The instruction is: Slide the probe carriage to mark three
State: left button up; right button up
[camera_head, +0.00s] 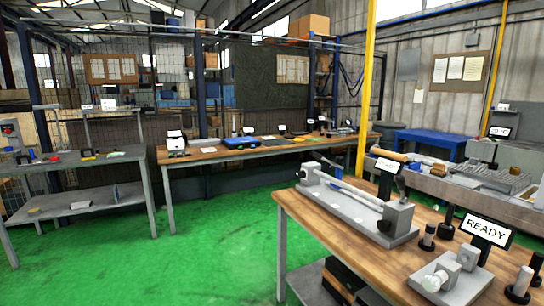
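A long grey bench fixture (352,207) lies on the wooden-topped table at the right. A pale rod runs along it between a small end block on the left and a larger grey block (396,216) on the right. I cannot tell which part is the probe carriage, and the marks are too small to read from here. A smaller grey device with round pale knobs (449,277) sits nearer, at the table's front right. Neither of my grippers is in view.
Dark upright cylinders (428,237) stand nearby. A yellow post (367,80) rises behind the table (318,228). Another bench (205,155) runs along the back. The green floor (200,245) is clear at left centre.

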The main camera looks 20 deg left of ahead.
aim_at(339, 172)
jog(key=u, duration=0.35)
jog(key=i+j, duration=0.75)
jog(key=j, duration=0.2)
jog(key=i+j+z, duration=0.1)
jog(key=i+j, duration=0.3)
